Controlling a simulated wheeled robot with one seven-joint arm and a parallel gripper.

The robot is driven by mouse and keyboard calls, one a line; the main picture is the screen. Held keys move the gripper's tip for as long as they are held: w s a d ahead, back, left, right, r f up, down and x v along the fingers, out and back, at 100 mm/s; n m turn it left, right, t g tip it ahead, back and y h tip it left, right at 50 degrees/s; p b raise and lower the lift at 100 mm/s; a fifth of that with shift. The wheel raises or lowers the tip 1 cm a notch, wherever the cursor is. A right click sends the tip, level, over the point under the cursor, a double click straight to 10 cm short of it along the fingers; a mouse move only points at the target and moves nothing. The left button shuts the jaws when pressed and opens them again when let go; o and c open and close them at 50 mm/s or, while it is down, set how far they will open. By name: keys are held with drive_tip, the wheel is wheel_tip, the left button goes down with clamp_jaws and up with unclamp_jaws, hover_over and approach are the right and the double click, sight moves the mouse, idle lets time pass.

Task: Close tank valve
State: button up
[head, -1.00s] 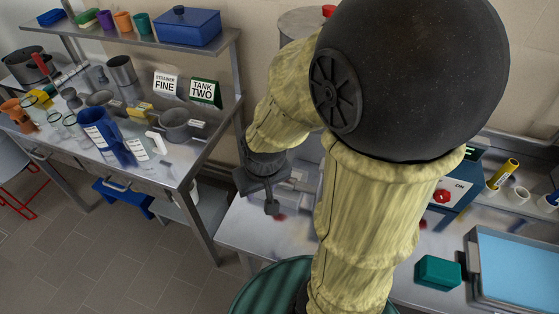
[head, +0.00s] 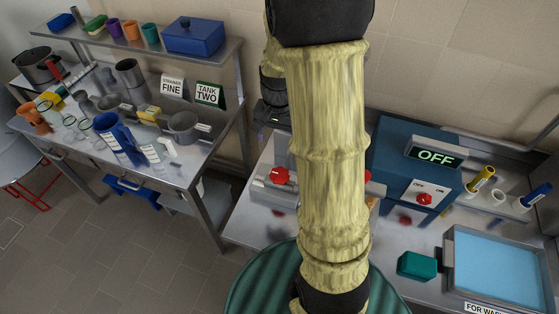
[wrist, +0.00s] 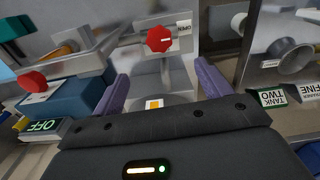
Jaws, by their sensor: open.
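A red valve knob (wrist: 160,38) stands out in front of a grey metal tank in the wrist view, with a small white label reading OPEN, upside down, beside it. In the head view a red knob (head: 279,175) shows at the left of my arm, on the steel bench; it looks like the same one. My gripper (wrist: 160,76) is open, its two purple fingers apart with nothing between them. The knob is beyond the fingertips, between them in the picture, and not touched. In the head view my arm hides the fingers and most of the tank.
A blue unit (head: 395,150) with an OFF display and its own red knob (head: 424,199) stands right of my arm. A teal box (head: 417,265) and a blue water tray (head: 447,260) are at front right. The TANK TWO sign (head: 209,94) is on the left bench.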

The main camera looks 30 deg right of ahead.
sight(280, 174)
drive_tip(key=shift+w+d+r+m, duration=0.2)
drive_tip(key=shift+w+d+m, duration=0.1)
drive_tip(key=shift+d, duration=0.1)
drive_tip(key=shift+f, duration=0.1)
wheel_tip(280, 174, down, 17)
drive_tip(key=p, duration=0.4)
drive_tip(key=shift+f, duration=0.1)
idle(0.4)
drive_tip(key=c, duration=1)
